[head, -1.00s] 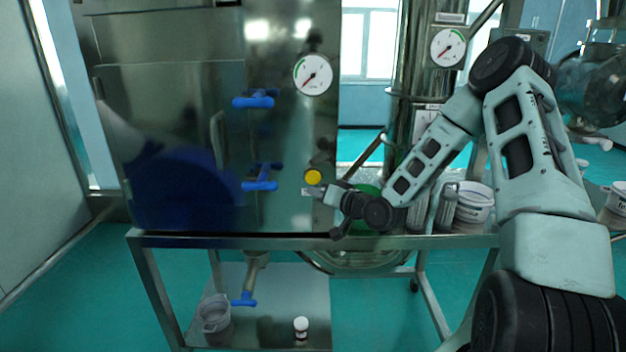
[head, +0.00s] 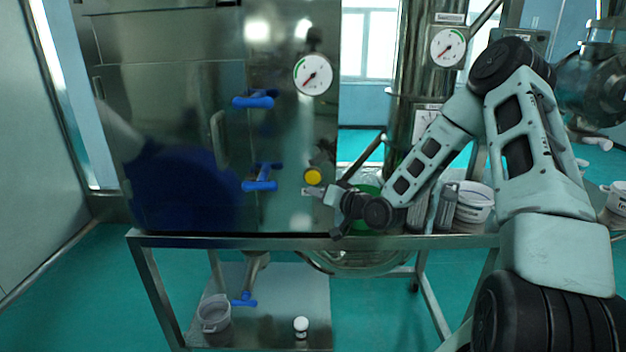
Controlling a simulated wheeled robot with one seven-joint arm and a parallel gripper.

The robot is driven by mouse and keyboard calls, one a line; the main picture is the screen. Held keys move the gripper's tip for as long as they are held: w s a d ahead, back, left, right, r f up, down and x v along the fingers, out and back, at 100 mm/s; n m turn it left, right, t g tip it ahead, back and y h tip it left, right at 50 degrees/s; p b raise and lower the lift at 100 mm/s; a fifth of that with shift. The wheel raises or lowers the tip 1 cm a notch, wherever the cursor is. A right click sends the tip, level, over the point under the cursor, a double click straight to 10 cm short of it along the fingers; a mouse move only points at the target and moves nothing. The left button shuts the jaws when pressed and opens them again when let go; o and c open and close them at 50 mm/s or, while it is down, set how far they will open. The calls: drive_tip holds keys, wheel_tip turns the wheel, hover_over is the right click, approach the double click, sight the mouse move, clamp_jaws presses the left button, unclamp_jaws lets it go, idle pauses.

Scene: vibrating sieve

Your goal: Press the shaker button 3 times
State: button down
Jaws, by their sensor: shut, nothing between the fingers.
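A round yellow button (head: 313,176) sits on the front of the steel cabinet (head: 290,130), near its right edge, below a round white gauge. My gripper (head: 308,191) is just below the button, coming in from the right with its fingers pointing left at the cabinet face. The fingers are shut and hold nothing. I cannot tell whether the fingertips touch the cabinet. The button's face is in clear view and the gripper does not cover it.
Blue valve handles (head: 260,178) stick out of the cabinet left of the button. A white tub (head: 474,201) stands on the steel bench (head: 240,241) to the right. A grey bucket (head: 214,314) and a small white bottle (head: 301,327) are on the lower shelf.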

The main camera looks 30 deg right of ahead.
idle(0.9)
drive_tip(key=shift+s+a+f+n+t+b, duration=0.1)
drive_tip(key=shift+s+a+n+t+b, duration=0.4)
drive_tip(key=shift+n+b, duration=3.05)
drive_tip(key=shift+s+a+f+n+t+b, duration=0.15)
drive_tip(key=shift+s+n+t, duration=0.6)
drive_tip(key=shift+n, duration=6.25)
drive_tip(key=shift+s+a+f+n+t+b, duration=0.1)
drive_tip(key=shift+s+a+n+t+b, duration=0.75)
drive_tip(key=shift+n, duration=4.4)
drive_tip(key=shift+w+d+r+b, duration=0.1)
drive_tip(key=shift+w+d+b, duration=0.45)
drive_tip(key=shift+b, duration=0.25)
